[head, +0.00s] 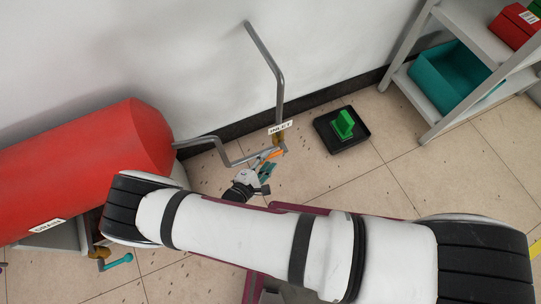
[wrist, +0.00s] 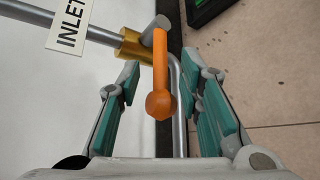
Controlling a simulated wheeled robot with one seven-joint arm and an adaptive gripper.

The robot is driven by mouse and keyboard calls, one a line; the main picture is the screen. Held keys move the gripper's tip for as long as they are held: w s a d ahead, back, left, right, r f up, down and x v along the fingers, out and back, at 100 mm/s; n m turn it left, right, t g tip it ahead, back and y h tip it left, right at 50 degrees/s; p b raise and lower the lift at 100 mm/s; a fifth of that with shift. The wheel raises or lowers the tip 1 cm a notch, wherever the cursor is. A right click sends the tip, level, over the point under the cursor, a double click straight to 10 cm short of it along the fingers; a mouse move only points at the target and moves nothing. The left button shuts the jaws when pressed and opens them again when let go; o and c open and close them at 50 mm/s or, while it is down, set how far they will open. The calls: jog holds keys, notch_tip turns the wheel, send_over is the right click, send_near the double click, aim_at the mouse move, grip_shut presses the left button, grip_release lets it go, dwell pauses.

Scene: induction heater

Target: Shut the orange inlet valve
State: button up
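The orange inlet valve handle (wrist: 160,75) sticks out from a brass valve body (wrist: 133,45) on a grey pipe, below a white INLET label (wrist: 70,22). In the head view the orange handle (head: 272,154) is small, just below the INLET label (head: 280,127). My gripper (head: 263,172) is at the handle. In the wrist view my gripper (wrist: 163,108) is open, with one teal-padded finger on each side of the handle. Gaps show between the handle and both fingers. The handle's round knob end points toward the gripper's palm.
A red tank (head: 90,160) stands at left, with a DRAIN label (head: 47,225) and a teal-handled valve (head: 118,262) below. Grey pipes (head: 265,50) run along the wall. A black tray with a green object (head: 343,125) lies on the floor. A shelf (head: 480,35) with a teal bin (head: 447,75) stands at right.

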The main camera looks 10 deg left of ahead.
jog(key=v, duration=0.3)
jog(key=shift+s+a+r, duration=0.1)
jog(key=shift+s, duration=0.15)
dwell(0.4)
